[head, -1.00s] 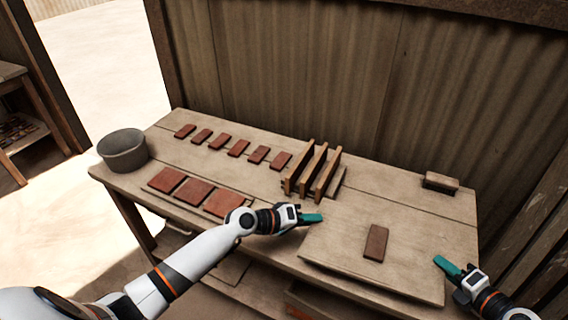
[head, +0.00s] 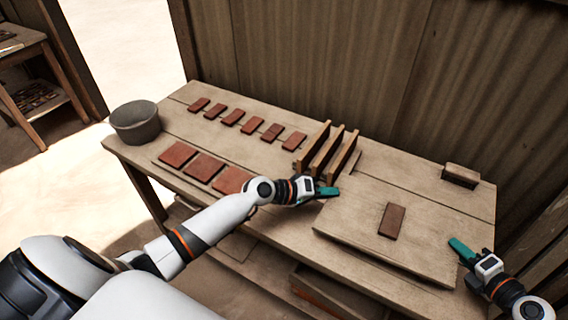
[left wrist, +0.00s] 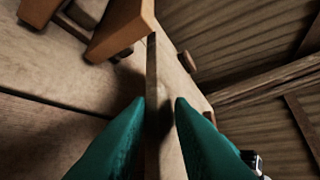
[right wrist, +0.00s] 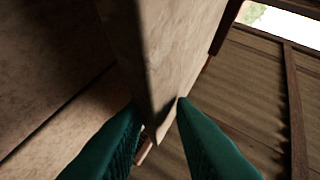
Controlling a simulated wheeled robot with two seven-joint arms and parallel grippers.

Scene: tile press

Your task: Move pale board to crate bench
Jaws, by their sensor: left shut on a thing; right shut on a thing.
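The pale board (head: 350,225) is a flat wooden board at the right part of the worktable. One brown tile (head: 392,220) lies flat on it. My left gripper (head: 329,191) is shut on the board's left edge; in the left wrist view the board (left wrist: 158,75) runs between the fingers. My right gripper (head: 460,249) is shut on the board's right edge, and the right wrist view shows the board (right wrist: 165,60) between the fingertips. A dark gap shows under the board's front edge; its height above the table is hard to tell. The board looks roughly level.
On the worktable (head: 170,115) stand an upright wooden rack (head: 325,150), rows of red tiles (head: 231,117), a grey bucket (head: 136,122) and a small wooden block (head: 460,175). Another bench (head: 25,45) with a lower shelf stands at the far left. A corrugated wall closes the back.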

